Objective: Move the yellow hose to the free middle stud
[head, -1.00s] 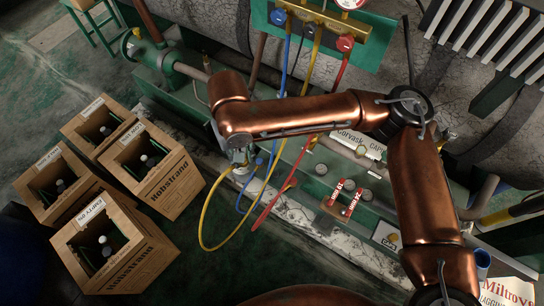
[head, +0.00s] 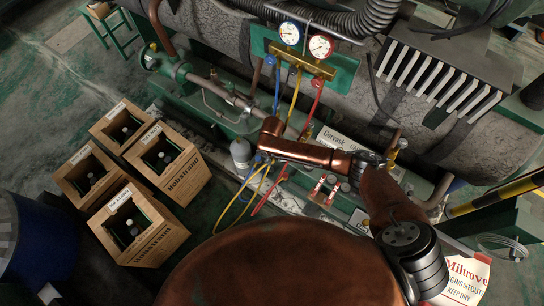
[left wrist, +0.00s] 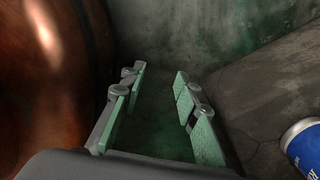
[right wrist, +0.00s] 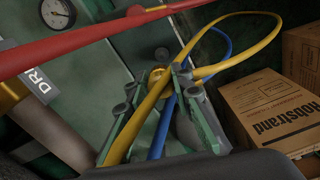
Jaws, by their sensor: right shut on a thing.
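The yellow hose (head: 294,98) hangs from the brass gauge manifold (head: 300,62) and loops low over the floor. Its end runs to my right gripper (head: 262,157). In the right wrist view the yellow hose (right wrist: 146,115) passes between the fingers, and a brass end fitting (right wrist: 158,78) sits at the fingertips of my right gripper (right wrist: 156,84); it is shut on this hose end. The blue hose (right wrist: 163,125) runs close behind. I cannot make out the middle stud; my right arm covers part of the green bench. My left gripper (left wrist: 158,78) is open and empty.
A grey cylinder (head: 240,153) stands just left of my right gripper. The red hose (head: 315,100) hangs to the right. Several wooden crates (head: 181,185) stand at left.

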